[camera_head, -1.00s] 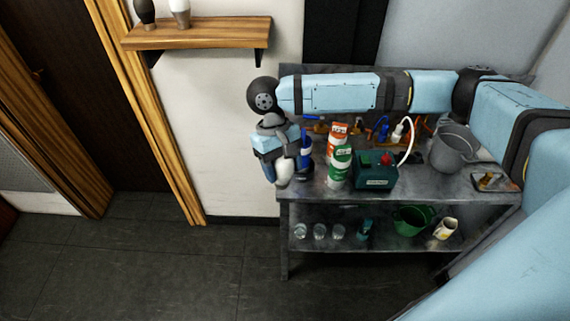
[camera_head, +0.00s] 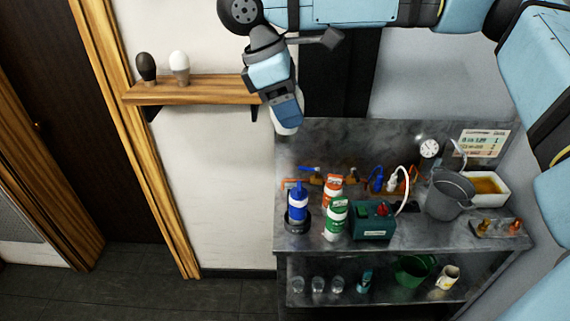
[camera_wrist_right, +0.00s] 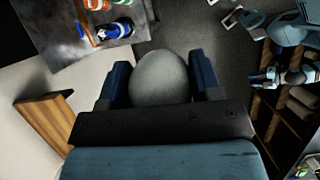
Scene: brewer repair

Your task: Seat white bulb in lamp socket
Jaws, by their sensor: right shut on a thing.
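My right gripper (camera_head: 290,106) is shut on a white, egg-shaped bulb (camera_head: 285,125). It holds the bulb in the air just right of the wooden wall shelf's right end, above the bench's left back corner. In the right wrist view the bulb (camera_wrist_right: 160,78) sits between the two dark blue fingers (camera_wrist_right: 158,82), its rounded end pointing away. A second white bulb-shaped piece (camera_head: 179,64) stands upright on the shelf beside a dark one (camera_head: 146,67). I cannot pick out the lamp socket for certain.
The wooden shelf (camera_head: 190,91) is fixed to the wall. The metal bench (camera_head: 405,229) bears a blue bottle (camera_head: 298,204), orange and green-white containers, a teal box (camera_head: 373,225), a grey bucket (camera_head: 448,196) and a white tub. Glasses stand on its lower shelf. The shelf's right part is clear.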

